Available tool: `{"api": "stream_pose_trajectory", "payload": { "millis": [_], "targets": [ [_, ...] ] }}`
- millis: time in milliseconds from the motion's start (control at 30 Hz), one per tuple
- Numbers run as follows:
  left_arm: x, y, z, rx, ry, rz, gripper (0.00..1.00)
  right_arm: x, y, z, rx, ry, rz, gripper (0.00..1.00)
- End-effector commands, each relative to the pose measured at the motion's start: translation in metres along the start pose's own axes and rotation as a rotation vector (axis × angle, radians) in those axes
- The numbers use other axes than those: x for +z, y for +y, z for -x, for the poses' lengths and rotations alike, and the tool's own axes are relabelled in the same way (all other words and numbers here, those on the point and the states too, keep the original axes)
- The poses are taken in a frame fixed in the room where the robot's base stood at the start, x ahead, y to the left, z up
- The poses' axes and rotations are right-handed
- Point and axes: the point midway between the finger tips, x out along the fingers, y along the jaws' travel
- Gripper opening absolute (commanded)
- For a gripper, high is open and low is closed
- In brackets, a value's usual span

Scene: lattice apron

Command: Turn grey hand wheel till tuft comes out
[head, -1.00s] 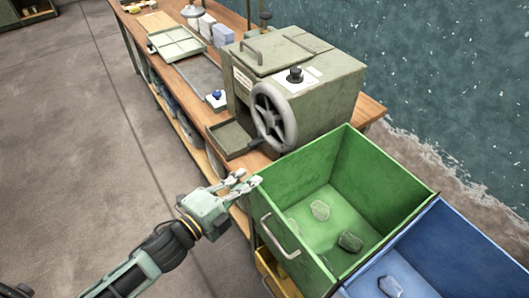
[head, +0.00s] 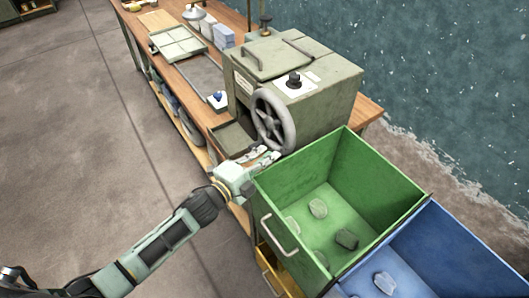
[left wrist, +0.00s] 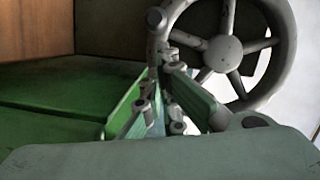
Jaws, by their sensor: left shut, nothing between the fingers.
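The grey hand wheel (head: 272,118) is a spoked wheel on the front of a grey-green machine (head: 300,75). It also shows in the left wrist view (left wrist: 224,52), at the upper right. My left gripper (head: 270,154) is at the wheel's lower rim, above the near corner of the green bin. In the left wrist view its fingers (left wrist: 161,78) are closed together with nothing held, beside the left edge of the rim. I cannot tell whether they touch it. No tuft is seen. My right gripper is out of view.
A shallow tray (head: 232,139) juts out left of the wheel. An open green bin (head: 375,165) and a blue bin (head: 450,250) with pale lumps inside stand below right. The wooden bench (head: 185,62) holds trays and bottles. The floor at left is clear.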

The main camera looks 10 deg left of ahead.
Motion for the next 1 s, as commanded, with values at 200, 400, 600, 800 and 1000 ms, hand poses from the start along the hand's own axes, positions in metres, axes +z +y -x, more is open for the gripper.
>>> {"api": "stream_pose_trajectory", "payload": {
  "millis": [200,400,600,800,1000],
  "targets": [
    [0.005,0.001,-0.001,0.000,-0.001,0.001,0.00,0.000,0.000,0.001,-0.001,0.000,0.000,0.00],
    [0.005,0.001,-0.001,0.000,-0.001,0.001,0.00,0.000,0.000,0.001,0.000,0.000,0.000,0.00],
    [0.007,0.003,-0.001,-0.005,-0.001,-0.020,0.00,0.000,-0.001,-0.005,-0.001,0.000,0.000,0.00],
    [0.009,0.002,-0.002,-0.015,0.000,-0.058,0.00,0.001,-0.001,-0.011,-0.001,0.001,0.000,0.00],
    [0.012,0.002,-0.003,-0.023,0.000,-0.086,0.00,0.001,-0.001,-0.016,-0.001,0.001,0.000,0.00]
  ]
}}
